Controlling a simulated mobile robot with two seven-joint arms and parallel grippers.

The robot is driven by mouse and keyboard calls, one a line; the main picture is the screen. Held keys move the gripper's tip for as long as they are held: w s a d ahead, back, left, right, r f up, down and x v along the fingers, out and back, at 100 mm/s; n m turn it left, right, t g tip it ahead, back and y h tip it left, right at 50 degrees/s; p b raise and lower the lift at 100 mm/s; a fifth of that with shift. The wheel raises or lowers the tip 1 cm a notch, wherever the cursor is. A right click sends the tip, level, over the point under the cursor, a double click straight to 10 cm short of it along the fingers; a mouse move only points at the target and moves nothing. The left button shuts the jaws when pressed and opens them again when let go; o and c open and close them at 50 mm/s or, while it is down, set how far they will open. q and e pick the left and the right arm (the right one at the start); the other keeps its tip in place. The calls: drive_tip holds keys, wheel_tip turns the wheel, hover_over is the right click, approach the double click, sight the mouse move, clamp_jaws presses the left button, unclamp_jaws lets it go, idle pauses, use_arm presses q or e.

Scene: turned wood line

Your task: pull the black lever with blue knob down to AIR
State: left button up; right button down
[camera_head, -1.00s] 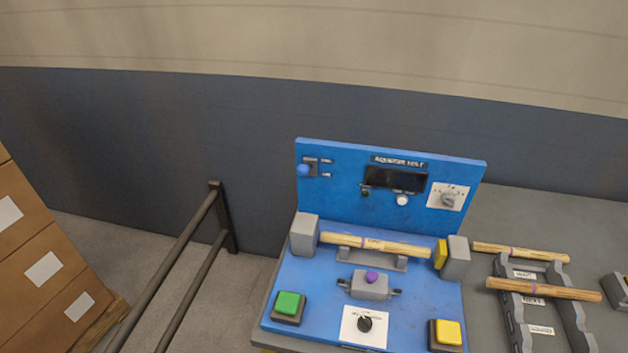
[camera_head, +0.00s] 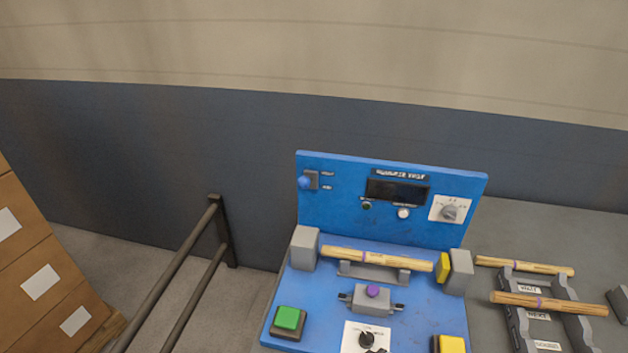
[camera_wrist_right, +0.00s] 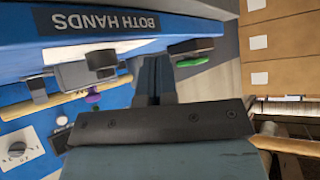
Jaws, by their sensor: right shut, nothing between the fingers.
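The lever's blue knob (camera_head: 304,182) shows at the upper left of the blue upright panel (camera_head: 350,215) in the head view. It stands in front of a small grey mount (camera_head: 312,178), with two small labels to its right that are too blurred to read. The black lever arm is mostly hidden behind the knob. My right gripper (camera_wrist_right: 155,70) shows only in the right wrist view, its fingers shut and empty. The lever cannot be made out in that view. My left gripper is in neither view.
A turned wood piece (camera_head: 376,259) rests across the machine between grey blocks. A green button (camera_head: 289,319), yellow button (camera_head: 450,344) and purple-topped clamp (camera_head: 372,292) sit on the base. A dark railing (camera_head: 180,270) and stacked boxes (camera_head: 30,270) stand left.

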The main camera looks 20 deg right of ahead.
drive_tip(key=shift+n+g+y, duration=0.3)
drive_tip(key=shift+n+g, duration=0.3)
drive_tip(key=shift+g, duration=0.2)
drive_tip(key=w, duration=0.1)
drive_tip(key=w+r, duration=0.1)
drive_tip(key=w+b, duration=0.1)
drive_tip(key=w, duration=0.1)
drive_tip(key=shift+r, duration=0.4)
drive_tip(key=w+r, duration=0.1)
drive_tip(key=w, duration=0.2)
drive_tip(key=w+r+n+g+y, duration=0.1)
drive_tip(key=w, duration=0.2)
drive_tip(key=w+r+n+y, duration=0.1)
drive_tip(key=w, duration=0.2)
drive_tip(key=shift+w+d+r+g+b, duration=0.25)
drive_tip(key=shift+w+r+g+b, duration=0.05)
drive_tip(key=shift+w+r, duration=0.1)
drive_tip(key=w+d+r+n+y, duration=0.1)
drive_tip(key=w+d+r, duration=0.3)
drive_tip(key=r, duration=0.5)
drive_tip(key=w+d+r+n+g+y+b, duration=0.1)
drive_tip(key=w+d+r, duration=0.4)
drive_tip(key=w+r, duration=0.2)
drive_tip(key=w+d+r+n+g+y, duration=0.1)
drive_tip(key=w+d+r, duration=0.3)
drive_tip(key=r, duration=0.6)
drive_tip(key=shift+w+d+r+n+y+b, duration=0.3)
drive_tip(key=shift+w+d+r+y, duration=0.15)
drive_tip(key=shift+w, duration=0.6)
drive_tip(key=shift+a+f, duration=0.1)
